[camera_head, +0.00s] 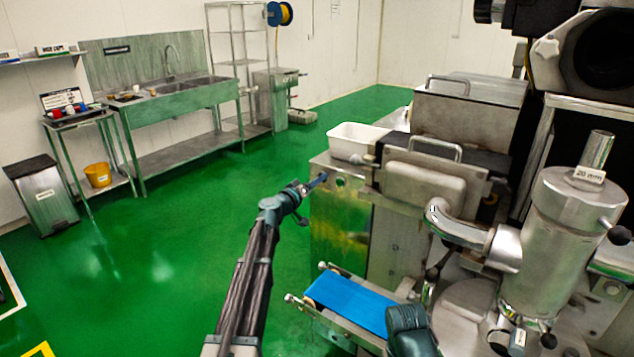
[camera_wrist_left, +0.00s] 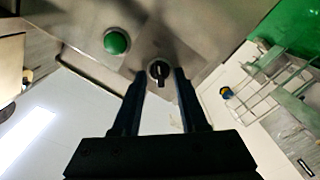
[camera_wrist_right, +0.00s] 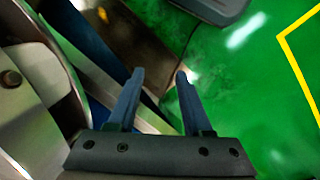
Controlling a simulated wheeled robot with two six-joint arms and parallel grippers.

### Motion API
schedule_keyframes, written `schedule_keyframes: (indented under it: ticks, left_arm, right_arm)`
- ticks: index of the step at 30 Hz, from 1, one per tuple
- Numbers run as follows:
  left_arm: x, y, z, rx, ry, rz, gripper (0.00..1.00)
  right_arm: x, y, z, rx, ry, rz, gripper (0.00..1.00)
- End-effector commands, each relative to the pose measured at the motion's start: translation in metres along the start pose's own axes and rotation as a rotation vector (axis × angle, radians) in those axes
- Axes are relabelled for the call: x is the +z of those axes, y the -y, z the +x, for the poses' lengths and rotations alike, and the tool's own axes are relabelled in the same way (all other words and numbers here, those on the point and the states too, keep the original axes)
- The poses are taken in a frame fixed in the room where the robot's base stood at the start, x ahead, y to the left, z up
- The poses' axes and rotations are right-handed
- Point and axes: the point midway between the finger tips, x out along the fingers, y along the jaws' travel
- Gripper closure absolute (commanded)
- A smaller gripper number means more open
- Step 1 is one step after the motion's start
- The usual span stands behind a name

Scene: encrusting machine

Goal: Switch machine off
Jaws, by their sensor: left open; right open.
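The steel machine (camera_head: 340,225) stands right of centre in the head view. In the left wrist view its panel (camera_wrist_left: 205,25) carries a black rotary switch (camera_wrist_left: 159,71) and a round green button (camera_wrist_left: 116,41) to the left of it. My left gripper (camera_wrist_left: 159,78) is open, with its fingertips on either side of the switch; I cannot tell whether they touch it. In the head view the left gripper (camera_head: 318,182) is at the upper left corner of the panel. My right gripper (camera_wrist_right: 160,74) is open and empty, with green floor beyond it.
A blue conveyor belt (camera_head: 350,302) projects below the panel. A white tub (camera_head: 355,141) sits on top of the machine. A steel hopper cylinder (camera_head: 560,240) stands at the right.

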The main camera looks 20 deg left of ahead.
Motion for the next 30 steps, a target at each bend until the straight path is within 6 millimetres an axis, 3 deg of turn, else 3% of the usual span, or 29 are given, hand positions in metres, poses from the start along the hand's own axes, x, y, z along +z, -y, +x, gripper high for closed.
schedule_keyframes:
  ticks: [2, 9, 23, 30]
  left_arm:
    - [0.0000, 0.0000, -0.0001, 0.000, 0.000, 0.000, 0.59]
    - [-0.0001, 0.0001, -0.0003, 0.000, 0.000, 0.000, 1.00]
    - [-0.0002, 0.0003, -0.0004, 0.000, 0.000, -0.023, 1.00]
    - [-0.0002, 0.0006, -0.0004, 0.000, 0.000, -0.152, 1.00]
  right_arm:
    - [0.0000, 0.0000, 0.0000, 0.000, 0.000, 0.000, 0.50]
    - [0.0000, 0.0000, 0.0000, 0.000, 0.000, 0.000, 0.50]
    - [0.0000, 0.0000, 0.0000, 0.000, 0.000, 0.000, 0.50]
    - [0.0000, 0.0000, 0.0002, 0.000, 0.000, 0.000, 0.50]
